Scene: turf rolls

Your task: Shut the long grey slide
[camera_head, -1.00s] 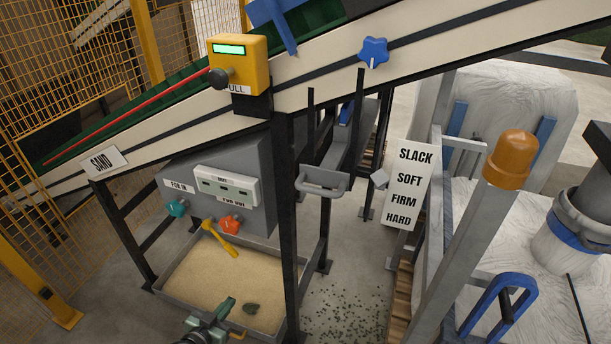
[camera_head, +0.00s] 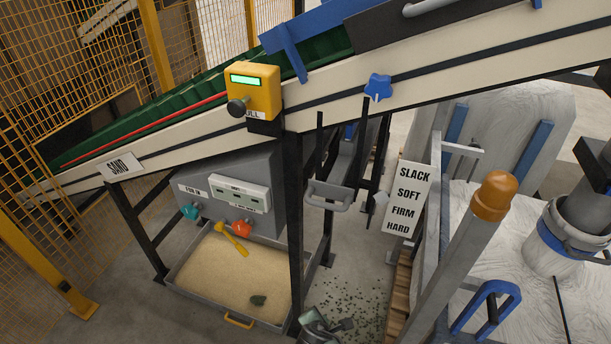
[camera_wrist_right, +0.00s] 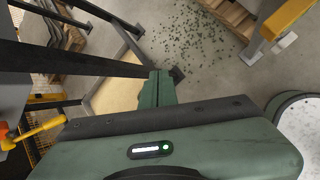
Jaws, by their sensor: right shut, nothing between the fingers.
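A grey U-shaped handle (camera_head: 328,196) hangs under the conveyor in the head view, at the front of a long grey part (camera_head: 347,158) that runs back behind the dark posts. This looks like the long grey slide, but I cannot tell how far out it stands. My right gripper (camera_head: 325,326) is at the bottom edge of the head view, below and apart from the handle. In the right wrist view its green fingers (camera_wrist_right: 157,88) are together and empty, above the floor beside the sand tray. My left gripper is not in view.
A SLACK-to-HARD sign (camera_head: 407,198) and an orange-capped post (camera_head: 465,255) stand right. Crumbs (camera_head: 360,300) litter the floor between.

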